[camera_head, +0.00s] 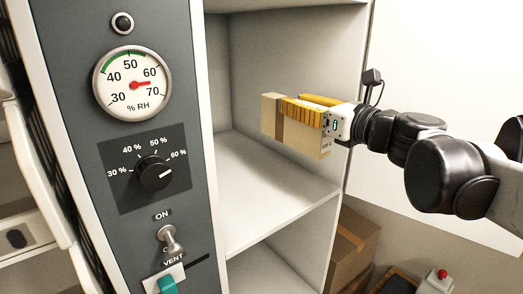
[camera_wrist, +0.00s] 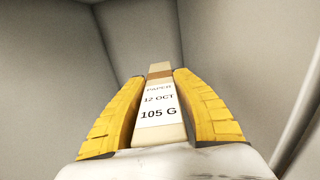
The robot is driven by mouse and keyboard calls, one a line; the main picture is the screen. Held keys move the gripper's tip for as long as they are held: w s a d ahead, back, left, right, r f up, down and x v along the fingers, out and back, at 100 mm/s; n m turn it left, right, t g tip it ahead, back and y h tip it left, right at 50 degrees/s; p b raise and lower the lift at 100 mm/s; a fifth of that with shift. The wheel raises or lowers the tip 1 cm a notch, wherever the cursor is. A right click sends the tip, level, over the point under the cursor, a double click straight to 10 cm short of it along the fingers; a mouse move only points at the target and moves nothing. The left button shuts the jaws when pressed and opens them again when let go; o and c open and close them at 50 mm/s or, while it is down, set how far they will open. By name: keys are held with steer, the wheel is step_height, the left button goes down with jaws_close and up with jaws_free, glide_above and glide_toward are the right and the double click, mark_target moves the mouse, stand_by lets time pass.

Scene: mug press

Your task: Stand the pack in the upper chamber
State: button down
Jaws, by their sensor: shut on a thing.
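The pack (camera_head: 301,139) is a tan cardboard box with a brown tape band. My gripper (camera_head: 308,108) is shut on it, with yellow fingers on both sides, and holds it above the shelf board at the opening of the upper chamber (camera_head: 270,185). In the wrist view the pack (camera_wrist: 157,105) shows a white label reading "PAPER 12 OCT 105 G" between the two yellow fingers (camera_wrist: 158,112). The chamber's pale walls surround it there. In the head view the pack appears apart from the shelf board.
A grey panel at the left carries a % RH gauge (camera_head: 133,83) with its needle near 60, a knob (camera_head: 155,173), a toggle switch (camera_head: 170,240) and a teal vent slider (camera_head: 168,284). A lower chamber (camera_head: 290,260) lies beneath the shelf. Cardboard boxes (camera_head: 352,245) stand right of the cabinet.

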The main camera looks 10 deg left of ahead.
steer(key=s+a+f, duration=0.1)
steer(key=a+f, duration=0.2)
steer(key=s+a+f+p, duration=0.1)
steer(key=a+f, duration=0.3)
steer(key=s+a+f+p, duration=0.1)
steer(key=a+f, duration=0.3)
steer(key=shift+s, duration=0.25)
steer(key=shift+s+r, duration=0.1)
steer(key=shift+s, duration=0.05)
steer(key=c, duration=1)
jaws_free()
